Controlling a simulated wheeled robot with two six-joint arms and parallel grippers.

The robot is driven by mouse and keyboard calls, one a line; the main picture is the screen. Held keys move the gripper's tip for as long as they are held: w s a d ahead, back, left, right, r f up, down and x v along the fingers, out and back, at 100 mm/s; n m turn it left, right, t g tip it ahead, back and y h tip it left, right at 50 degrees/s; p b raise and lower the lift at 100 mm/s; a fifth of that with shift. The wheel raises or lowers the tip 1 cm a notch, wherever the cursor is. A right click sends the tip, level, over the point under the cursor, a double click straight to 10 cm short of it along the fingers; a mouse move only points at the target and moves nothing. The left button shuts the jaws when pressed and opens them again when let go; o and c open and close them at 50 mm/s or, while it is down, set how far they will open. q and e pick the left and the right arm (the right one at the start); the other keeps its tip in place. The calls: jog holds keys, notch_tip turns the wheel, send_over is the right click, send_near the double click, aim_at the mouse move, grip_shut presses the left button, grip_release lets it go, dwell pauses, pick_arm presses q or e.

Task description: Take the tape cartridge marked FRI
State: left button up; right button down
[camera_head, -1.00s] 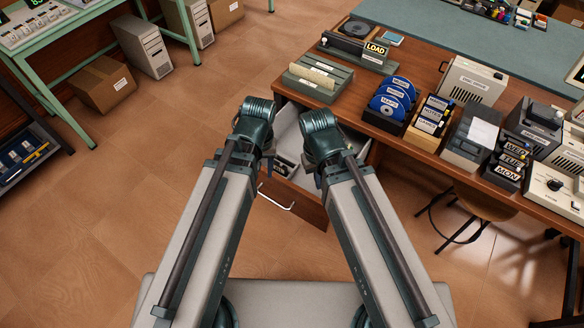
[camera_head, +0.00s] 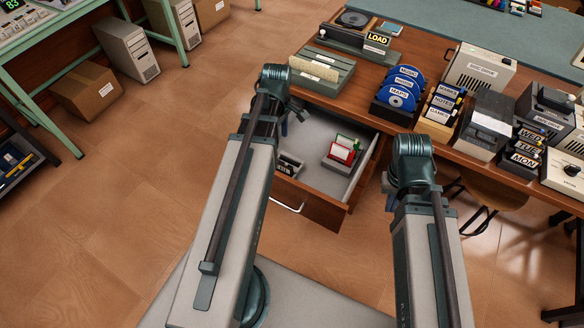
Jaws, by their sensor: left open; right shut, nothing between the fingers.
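No cartridge label reading FRI can be made out. Cartridges marked WED, TUE and MON stand in a rack (camera_head: 526,147) on the desk at the right. The desk drawer (camera_head: 322,208) is pulled open. In it a small dark cartridge-like item (camera_head: 290,166) with a pale label lies at the left, and a box with red, green and white contents (camera_head: 342,152) sits at the back. My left gripper (camera_head: 291,122) is open over the drawer's left part, mostly hidden behind my arm. My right gripper (camera_head: 388,187) is shut and empty, right of the drawer, largely hidden by my wrist.
The desk holds a grey card tray (camera_head: 321,72), a device with a LOAD sign (camera_head: 376,40), blue discs in a rack (camera_head: 400,92) and a tape rack (camera_head: 438,113). A stool (camera_head: 492,192) stands under the desk.

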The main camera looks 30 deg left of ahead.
pick_arm(q)
jog(key=b, duration=0.9)
send_near(279, 162)
jog(key=shift+w+d+f, duration=0.1)
jog(key=shift+d+f, duration=0.05)
jog(key=shift+f, duration=1.15)
jog(key=shift+w+d+f, duration=0.1)
jog(key=shift+f, duration=1.15)
jog(key=f+b, duration=0.5)
jog(key=shift+s+a+f, duration=0.1)
jog(key=shift+s+a, duration=0.1)
jog(key=shift+a, duration=0.15)
grip_shut()
